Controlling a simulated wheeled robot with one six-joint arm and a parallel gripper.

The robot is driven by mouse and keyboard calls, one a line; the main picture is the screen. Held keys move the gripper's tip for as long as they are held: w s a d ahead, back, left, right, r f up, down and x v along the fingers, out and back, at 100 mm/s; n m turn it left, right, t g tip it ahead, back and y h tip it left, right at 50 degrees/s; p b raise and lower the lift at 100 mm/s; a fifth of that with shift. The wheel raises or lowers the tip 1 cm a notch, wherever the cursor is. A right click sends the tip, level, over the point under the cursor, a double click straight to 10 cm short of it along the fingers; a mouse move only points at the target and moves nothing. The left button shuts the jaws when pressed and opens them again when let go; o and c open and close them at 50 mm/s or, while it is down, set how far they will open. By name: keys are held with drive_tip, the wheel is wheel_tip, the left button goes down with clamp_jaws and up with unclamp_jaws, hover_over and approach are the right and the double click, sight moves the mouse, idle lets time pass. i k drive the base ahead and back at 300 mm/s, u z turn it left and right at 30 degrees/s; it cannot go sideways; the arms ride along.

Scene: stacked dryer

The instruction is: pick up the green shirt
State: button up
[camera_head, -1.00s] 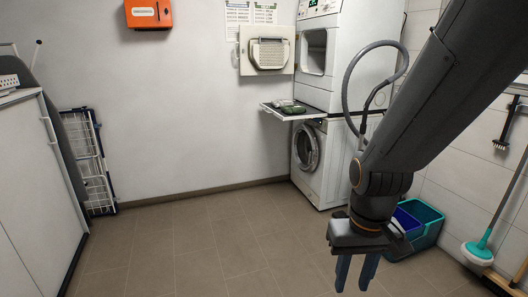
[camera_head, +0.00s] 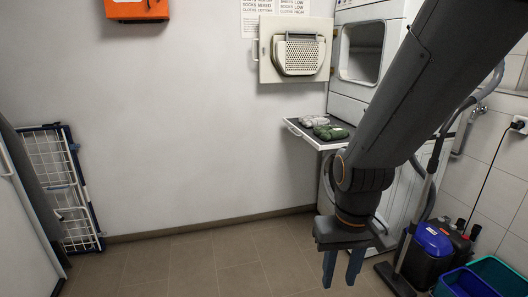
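The green shirt (camera_head: 330,132) lies folded or bunched on a pull-out shelf (camera_head: 303,134) between the dryer (camera_head: 355,103) and the washer below it. A grey-white cloth (camera_head: 312,121) lies just behind it, close against it. My gripper (camera_head: 341,284) hangs pointing down in front of the machines, nearer to me and lower in the picture than the shelf. Its two blue fingers are apart with nothing between them. My arm hides much of the washer and part of the dryer.
The dryer door (camera_head: 292,52) stands open to the left, above the shelf. A blue and black vacuum cleaner (camera_head: 434,250) and a teal bucket (camera_head: 497,275) stand on the floor at right. A white folding rack (camera_head: 62,190) leans at the left wall. The middle floor is clear.

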sight(328, 133)
drive_tip(key=z, duration=0.3)
drive_tip(key=i, duration=2.25)
drive_tip(key=z, duration=0.35)
drive_tip(key=k, duration=0.1)
